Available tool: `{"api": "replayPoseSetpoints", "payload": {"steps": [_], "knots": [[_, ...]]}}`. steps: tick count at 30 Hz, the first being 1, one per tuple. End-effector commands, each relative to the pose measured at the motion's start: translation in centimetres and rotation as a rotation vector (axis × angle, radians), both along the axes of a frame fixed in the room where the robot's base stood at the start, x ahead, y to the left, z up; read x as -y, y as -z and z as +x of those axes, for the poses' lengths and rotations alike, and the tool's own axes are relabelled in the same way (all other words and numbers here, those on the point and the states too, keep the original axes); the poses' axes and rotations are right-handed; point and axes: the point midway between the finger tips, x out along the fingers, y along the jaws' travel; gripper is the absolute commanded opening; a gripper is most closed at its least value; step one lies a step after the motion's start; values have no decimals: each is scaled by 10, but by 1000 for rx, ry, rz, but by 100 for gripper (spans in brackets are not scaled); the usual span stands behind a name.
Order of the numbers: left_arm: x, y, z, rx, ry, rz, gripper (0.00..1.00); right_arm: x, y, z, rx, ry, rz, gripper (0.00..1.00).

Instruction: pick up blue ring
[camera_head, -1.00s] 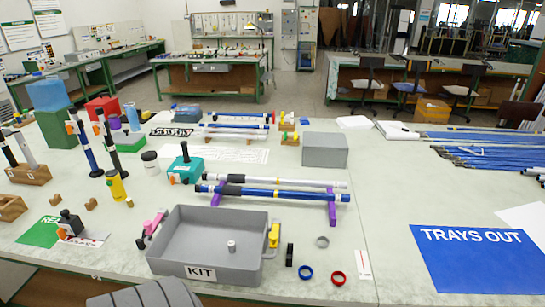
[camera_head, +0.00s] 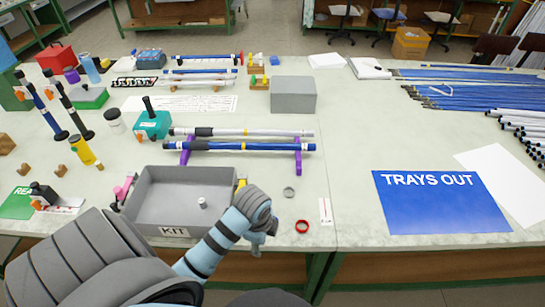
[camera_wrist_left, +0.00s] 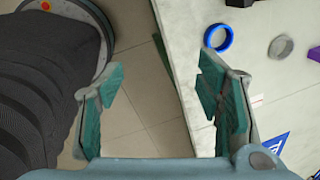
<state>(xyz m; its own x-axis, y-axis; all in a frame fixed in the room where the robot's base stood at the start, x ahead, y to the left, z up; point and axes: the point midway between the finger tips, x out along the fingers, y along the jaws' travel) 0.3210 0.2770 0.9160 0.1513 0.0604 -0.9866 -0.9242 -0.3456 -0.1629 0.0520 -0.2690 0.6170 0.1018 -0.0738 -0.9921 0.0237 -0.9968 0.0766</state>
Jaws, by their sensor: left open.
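The blue ring (camera_wrist_left: 208,38) lies on the light table in the left wrist view, near the table edge and just beyond the right fingertip. In the head view my left gripper and forearm hide it. My left gripper (camera_head: 262,235) is over the table's front edge, right of the grey KIT tray (camera_head: 150,222). In the left wrist view the same gripper (camera_wrist_left: 158,72) is open and empty, with floor and table edge between its teal fingers. The ring is outside the fingers. My right gripper is not in view.
A red ring (camera_head: 302,232) and a grey ring (camera_head: 289,197) lie right of my gripper. A white label strip (camera_head: 325,211) lies beside them. Rods rest on purple stands (camera_head: 298,157) behind. The table around the blue TRAYS OUT mat (camera_head: 440,215) is mostly clear.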

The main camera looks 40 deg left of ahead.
Motion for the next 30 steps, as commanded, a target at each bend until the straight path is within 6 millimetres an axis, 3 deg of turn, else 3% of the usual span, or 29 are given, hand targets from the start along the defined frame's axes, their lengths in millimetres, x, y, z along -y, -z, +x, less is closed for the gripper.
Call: {"api": "replayPoseSetpoints", "payload": {"steps": [6, 10, 13, 16, 21, 30], "knots": [[-25, -27, 60, -116, 560, 40, 60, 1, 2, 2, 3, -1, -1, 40], [-36, -48, 84, -156, 830, 31, 60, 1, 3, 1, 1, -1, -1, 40], [-40, -53, 93, -168, 953, 21, 60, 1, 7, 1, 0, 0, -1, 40], [-41, -31, 94, -173, 986, 16, 60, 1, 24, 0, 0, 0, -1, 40], [-40, 11, 94, -175, 984, 14, 60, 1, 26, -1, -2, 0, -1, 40], [-43, 59, 99, -173, 982, 16, 60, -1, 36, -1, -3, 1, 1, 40]]}}
